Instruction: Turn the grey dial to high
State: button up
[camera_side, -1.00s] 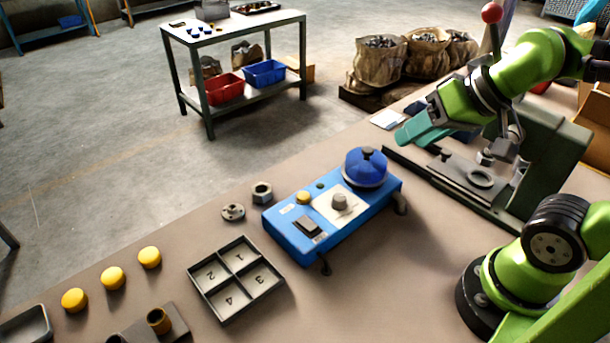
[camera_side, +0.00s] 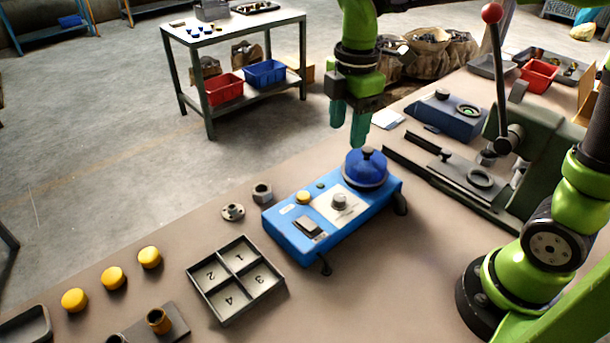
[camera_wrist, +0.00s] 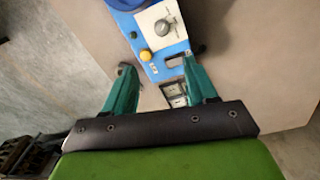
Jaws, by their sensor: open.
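The grey dial (camera_side: 340,202) sits on a white plate on top of the blue machine (camera_side: 288,240), between a yellow button (camera_side: 303,197) and a blue lidded drum (camera_side: 365,170). The dial also shows in the wrist view (camera_wrist: 165,27), near the top, with a pointer-like ridge. The setting it points to is too small to read. My gripper (camera_side: 348,138) has teal fingers, hangs pointing down above and behind the blue drum, and is open and empty. In the wrist view its fingers (camera_wrist: 160,82) are spread apart, and the dial lies beyond them.
A numbered four-part tray (camera_side: 236,278) stands in front of the machine at left. A hex nut (camera_side: 262,193) and flanged part (camera_side: 233,212) lie behind it. A green press with a red-knobbed lever (camera_side: 498,75) stands at right. Several yellow caps (camera_side: 112,278) lie at left.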

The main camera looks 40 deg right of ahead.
aim_at(340, 196)
jog(key=shift+n, duration=0.4)
notch_tip(340, 196, down, 17)
jog(key=shift+w+d+r, duration=0.1)
jog(key=shift+w, duration=0.05)
jog(key=c, duration=1.1)
jog(key=shift+o, duration=0.2)
